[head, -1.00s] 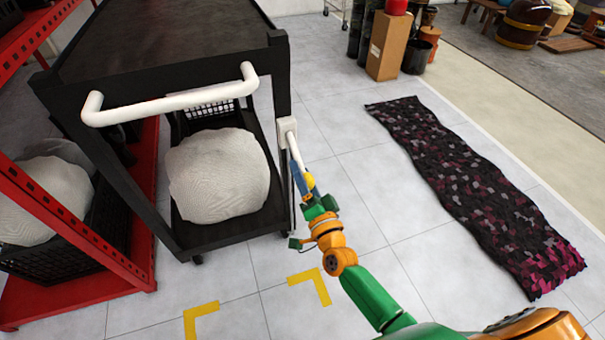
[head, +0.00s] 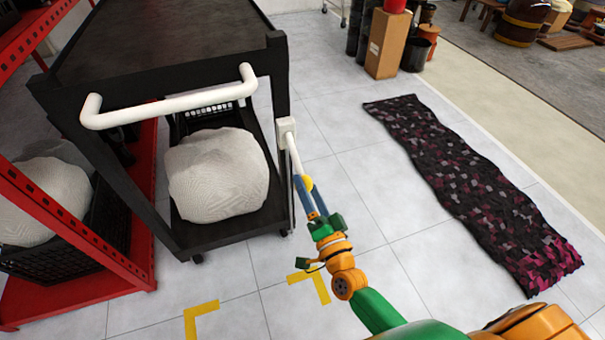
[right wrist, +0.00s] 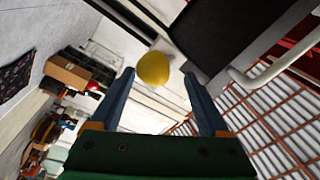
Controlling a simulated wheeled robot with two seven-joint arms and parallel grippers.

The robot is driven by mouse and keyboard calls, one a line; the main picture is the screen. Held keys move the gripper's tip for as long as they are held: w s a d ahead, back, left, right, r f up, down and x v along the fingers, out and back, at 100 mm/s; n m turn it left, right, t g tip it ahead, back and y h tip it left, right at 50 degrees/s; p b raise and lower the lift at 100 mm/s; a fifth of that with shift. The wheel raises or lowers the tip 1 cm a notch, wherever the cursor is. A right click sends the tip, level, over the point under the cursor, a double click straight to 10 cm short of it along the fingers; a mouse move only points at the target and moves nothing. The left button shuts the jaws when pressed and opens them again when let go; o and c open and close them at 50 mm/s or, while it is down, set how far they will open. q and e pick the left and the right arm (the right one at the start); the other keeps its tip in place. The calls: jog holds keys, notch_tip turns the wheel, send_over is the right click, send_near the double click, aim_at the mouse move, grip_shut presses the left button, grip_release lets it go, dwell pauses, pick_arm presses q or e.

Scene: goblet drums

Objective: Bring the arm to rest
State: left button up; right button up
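My right gripper (head: 305,183) is at the side of a black cart (head: 165,45), its blue fingers pointing up toward a white lever (head: 293,148). A yellow knob (head: 308,184) is at the lever's lower end. In the right wrist view the two fingers (right wrist: 159,76) stand apart. The yellow knob (right wrist: 153,68) shows in the gap near their tips, with clear space on both sides. I cannot tell how deep it sits between them. My left gripper is not in view.
A white handle bar (head: 170,107) crosses the cart's front. A pale sack (head: 218,175) lies on its lower shelf. A red rack (head: 85,245) stands at left. A dark patterned rug (head: 470,190) lies at right. A cardboard box (head: 386,45) stands behind. The tiled floor between is clear.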

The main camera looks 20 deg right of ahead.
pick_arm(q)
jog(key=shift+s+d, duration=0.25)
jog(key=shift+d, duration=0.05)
pick_arm(e)
jog(key=shift+s+f, duration=0.15)
jog(key=shift+s, duration=1.1)
